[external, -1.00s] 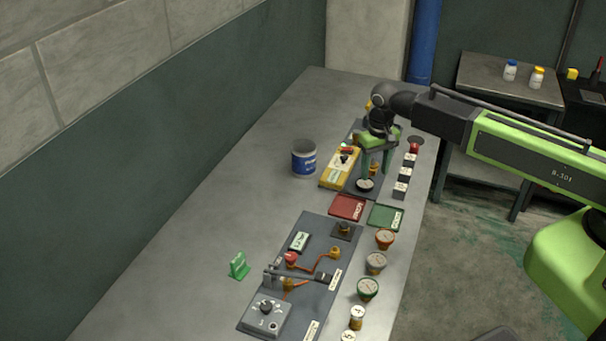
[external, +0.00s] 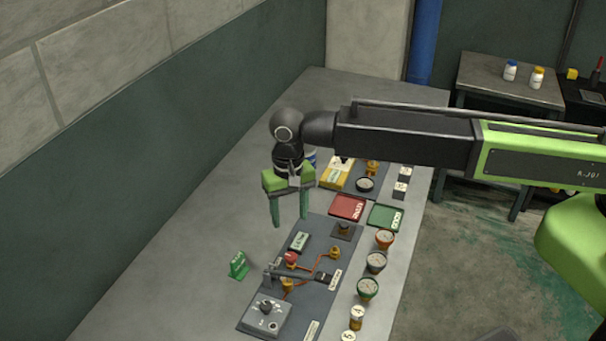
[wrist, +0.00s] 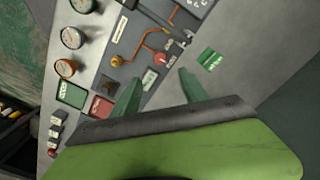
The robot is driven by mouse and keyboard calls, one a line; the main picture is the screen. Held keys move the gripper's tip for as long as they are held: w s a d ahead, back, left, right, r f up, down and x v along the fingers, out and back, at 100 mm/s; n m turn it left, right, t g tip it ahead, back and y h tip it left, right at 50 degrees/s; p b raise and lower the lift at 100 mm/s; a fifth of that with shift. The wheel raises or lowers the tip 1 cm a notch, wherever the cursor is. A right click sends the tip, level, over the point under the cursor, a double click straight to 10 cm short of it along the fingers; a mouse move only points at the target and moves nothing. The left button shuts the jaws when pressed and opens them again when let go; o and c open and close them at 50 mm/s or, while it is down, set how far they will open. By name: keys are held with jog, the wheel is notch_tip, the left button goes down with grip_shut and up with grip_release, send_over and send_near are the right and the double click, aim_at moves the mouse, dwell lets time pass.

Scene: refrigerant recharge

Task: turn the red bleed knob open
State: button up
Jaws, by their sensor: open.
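The red bleed knob (external: 291,258) sits on brass and copper pipework on the dark panel (external: 318,232). It also shows in the wrist view (wrist: 160,59), just beyond my fingertips and between their lines. My gripper (external: 290,218) is open and empty, its green fingers pointing down, above the far left edge of the panel. The fingers also show in the wrist view (wrist: 159,82), apart with nothing between them. The knob is apart from both fingers.
A grey lever (external: 290,274) lies close in front of the knob.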

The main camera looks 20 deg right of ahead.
aim_at(291, 255)
notch_tip(291, 255, down, 14)
jog(key=b, duration=1.2)
jog(key=shift+r, duration=0.15)
grip_shut()
